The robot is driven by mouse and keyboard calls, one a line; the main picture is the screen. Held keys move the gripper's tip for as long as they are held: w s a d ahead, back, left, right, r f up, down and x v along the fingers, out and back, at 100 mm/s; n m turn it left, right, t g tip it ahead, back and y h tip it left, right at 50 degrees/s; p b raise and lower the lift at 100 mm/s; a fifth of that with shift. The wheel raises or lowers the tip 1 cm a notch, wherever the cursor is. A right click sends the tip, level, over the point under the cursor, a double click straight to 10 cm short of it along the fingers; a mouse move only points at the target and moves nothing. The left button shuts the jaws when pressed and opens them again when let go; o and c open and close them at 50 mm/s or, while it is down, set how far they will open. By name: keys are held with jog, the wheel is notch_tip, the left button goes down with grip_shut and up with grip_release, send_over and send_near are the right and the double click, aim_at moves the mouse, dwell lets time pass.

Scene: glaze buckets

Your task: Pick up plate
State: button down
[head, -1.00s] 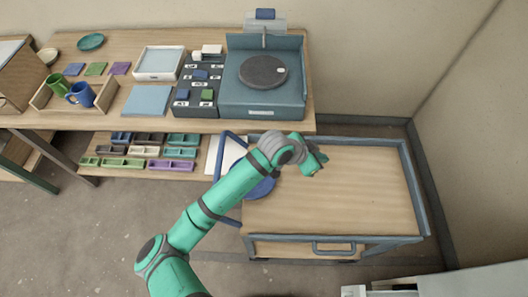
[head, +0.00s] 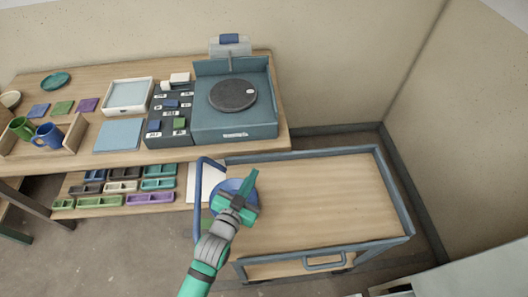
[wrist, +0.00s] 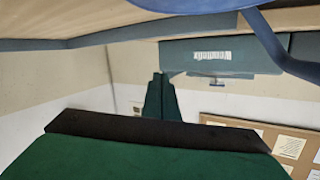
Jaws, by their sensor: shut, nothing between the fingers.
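A round blue plate (head: 229,186) lies at the left end of the wooden cart top, partly hidden by my gripper (head: 249,178). My green gripper is over the plate in the head view, with its fingers toward the plate's far right side. I cannot tell whether it touches the plate. In the wrist view the gripper fingers (wrist: 158,98) are together, with nothing between them. A teal plate (head: 56,82) lies at the back left of the long table. A cream plate (head: 10,99) shows at the table's left edge.
The cart (head: 392,190) has a raised grey-blue rim and a blue handle (head: 198,200) left of the plate. Its middle and right are bare. The table holds a wheel unit (head: 235,130), a white tray (head: 128,110) and mugs (head: 48,136). Small trays fill the shelf below.

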jog(key=s+a+f+n+y, duration=0.1)
jog(key=s, duration=0.5)
jog(key=s+a+f+n+y, duration=0.1)
jog(key=s+a, duration=0.1)
jog(key=s, duration=0.4)
jog(key=s+a+f+t+y, duration=0.1)
jog(key=s, duration=0.6)
jog(key=shift+a+n, duration=0.2)
jog(key=shift+n, duration=0.2)
jog(key=s+d+n+y, duration=0.2)
jog(key=s, duration=0.4)
jog(key=s+d+r+n+y, duration=0.1)
jog(key=s+d+n+y, duration=0.1)
jog(key=s, duration=0.4)
jog(key=shift+s+r+n, duration=0.3)
jog(key=shift+s, duration=0.05)
jog(key=shift+w+d, duration=0.1)
